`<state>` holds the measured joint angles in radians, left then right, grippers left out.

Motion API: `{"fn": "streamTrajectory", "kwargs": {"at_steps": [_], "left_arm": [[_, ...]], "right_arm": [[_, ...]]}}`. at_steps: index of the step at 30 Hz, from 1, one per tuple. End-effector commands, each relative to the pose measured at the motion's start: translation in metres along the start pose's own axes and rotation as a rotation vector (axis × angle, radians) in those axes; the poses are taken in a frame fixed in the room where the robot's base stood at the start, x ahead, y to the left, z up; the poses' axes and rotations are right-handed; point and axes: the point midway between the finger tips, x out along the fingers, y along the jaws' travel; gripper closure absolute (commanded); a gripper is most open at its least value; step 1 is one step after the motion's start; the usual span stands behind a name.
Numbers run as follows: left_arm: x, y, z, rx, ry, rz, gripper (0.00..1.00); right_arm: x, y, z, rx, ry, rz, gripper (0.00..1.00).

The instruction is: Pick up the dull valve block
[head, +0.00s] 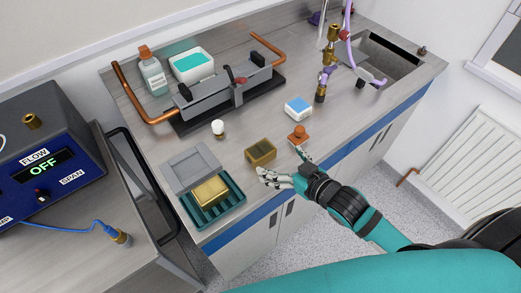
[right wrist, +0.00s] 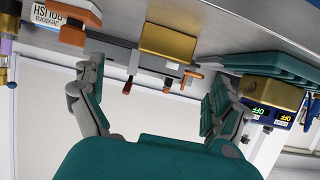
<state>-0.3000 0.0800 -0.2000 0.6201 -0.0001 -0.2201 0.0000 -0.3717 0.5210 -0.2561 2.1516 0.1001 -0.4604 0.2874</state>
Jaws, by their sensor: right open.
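The dull valve block (head: 261,152) is a brownish, matt brass block on the steel counter near its front edge. It also shows in the right wrist view (right wrist: 167,42), ahead of and between the spread fingers. My right gripper (head: 281,163) is open and empty, just to the right of the block and apart from it. Its two fingers (right wrist: 158,75) stand wide apart in the right wrist view. A shiny brass block (head: 211,192) sits in a green ribbed tray (head: 235,200) to the left. My left gripper is not in view.
An orange knobbed piece (head: 298,133) stands close to the right gripper's far finger. A blue and white polish box (head: 298,108) is behind it. A small white-topped item (head: 218,128) and a grey clamp fixture (head: 225,92) are behind the block.

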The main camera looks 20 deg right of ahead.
Motion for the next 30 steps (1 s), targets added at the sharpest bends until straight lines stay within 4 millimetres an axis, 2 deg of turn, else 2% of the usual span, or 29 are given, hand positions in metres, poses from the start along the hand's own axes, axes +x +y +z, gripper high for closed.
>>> {"fn": "streamTrajectory", "kwargs": {"at_steps": [1, 4, 13, 21, 30], "left_arm": [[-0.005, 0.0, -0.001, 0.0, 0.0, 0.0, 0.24], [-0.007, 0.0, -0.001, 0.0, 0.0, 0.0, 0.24], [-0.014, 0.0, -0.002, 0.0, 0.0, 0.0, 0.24], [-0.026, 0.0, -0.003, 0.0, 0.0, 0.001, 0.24], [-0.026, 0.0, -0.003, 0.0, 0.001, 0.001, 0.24]], "right_arm": [[0.011, 0.001, -0.003, 0.001, 0.002, 0.001, 0.0], [0.028, 0.0, -0.002, 0.0, 0.0, 0.001, 0.0], [0.051, -0.002, -0.002, 0.001, 0.001, 0.0, 0.0], [0.089, -0.005, -0.001, 0.001, 0.0, 0.001, 0.0], [0.095, -0.005, 0.001, -0.001, 0.0, 0.0, 0.0]]}}
